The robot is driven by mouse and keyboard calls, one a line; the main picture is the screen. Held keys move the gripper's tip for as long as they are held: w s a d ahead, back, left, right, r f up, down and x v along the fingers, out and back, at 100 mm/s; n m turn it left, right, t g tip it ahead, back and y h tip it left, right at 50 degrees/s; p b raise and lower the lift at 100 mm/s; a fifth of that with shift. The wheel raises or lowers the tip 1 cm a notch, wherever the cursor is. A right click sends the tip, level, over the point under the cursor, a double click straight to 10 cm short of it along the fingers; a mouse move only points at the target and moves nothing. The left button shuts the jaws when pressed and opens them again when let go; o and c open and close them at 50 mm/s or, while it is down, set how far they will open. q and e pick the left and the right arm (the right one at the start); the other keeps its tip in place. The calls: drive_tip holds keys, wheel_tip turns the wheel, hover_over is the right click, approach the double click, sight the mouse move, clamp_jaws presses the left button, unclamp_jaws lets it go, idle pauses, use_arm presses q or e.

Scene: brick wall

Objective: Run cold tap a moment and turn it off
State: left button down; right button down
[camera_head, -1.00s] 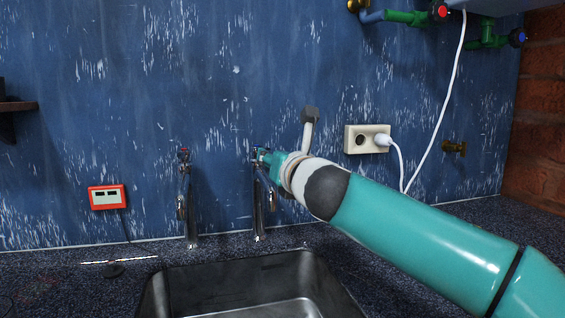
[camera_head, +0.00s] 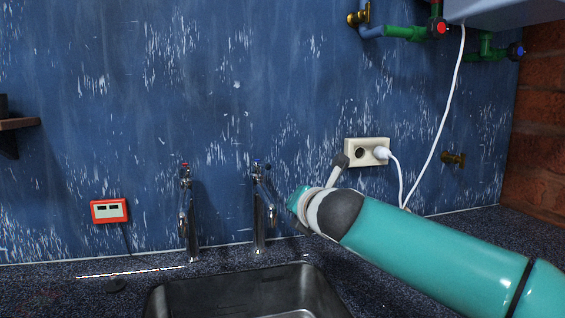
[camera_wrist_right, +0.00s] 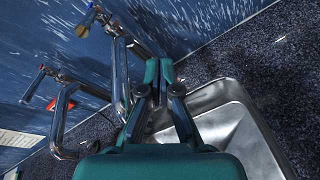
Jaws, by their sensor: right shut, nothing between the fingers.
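The cold tap (camera_head: 260,222), chrome with a blue mark on top, stands behind the sink at the blue wall. The hot tap (camera_head: 187,222), with a red mark, stands to its left. No water stream shows at either spout. My right gripper (camera_wrist_right: 157,75) is shut and empty in the right wrist view, its fingers beside the cold tap's pipe (camera_wrist_right: 119,72); I cannot tell whether they touch. In the head view my right wrist is just right of the cold tap and hides most of the gripper. My left gripper is not in view.
The metal sink (camera_head: 170,295) lies in the dark speckled worktop (camera_head: 60,285). A socket with a white plug (camera_head: 381,153) and cable is on the wall at right. A red-framed box (camera_head: 109,211) hangs at left. Pipes with valves (camera_head: 405,33) run at top right.

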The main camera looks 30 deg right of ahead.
drive_tip(key=s+d+f+m+g+y+p, duration=0.2)
drive_tip(key=d+f+m+g+p, duration=0.3)
drive_tip(key=f+m, duration=0.4)
drive_tip(key=s+a+f+m+g+y+p, duration=0.4)
drive_tip(key=m+y+p, duration=0.3)
drive_tip(key=m, duration=0.4)
drive_tip(key=w+d+r+m+t+y+p, duration=0.2)
drive_tip(key=d+r+m+t+y+p, duration=0.15)
drive_tip(key=r+m+t+p, duration=0.35)
drive_tip(key=w+d+r+m+t+y+p, duration=0.25)
drive_tip(key=d+r+m+t+p, duration=0.2)
drive_tip(key=r+m, duration=0.6)
drive_tip(key=w+a+m+p, duration=0.1)
drive_tip(key=w+a+p, duration=0.3)
drive_tip(key=w+a, duration=0.4)
drive_tip(key=shift+w+a+r, duration=0.15)
drive_tip(key=shift+w+r, duration=0.05)
drive_tip(key=shift+r, duration=0.1)
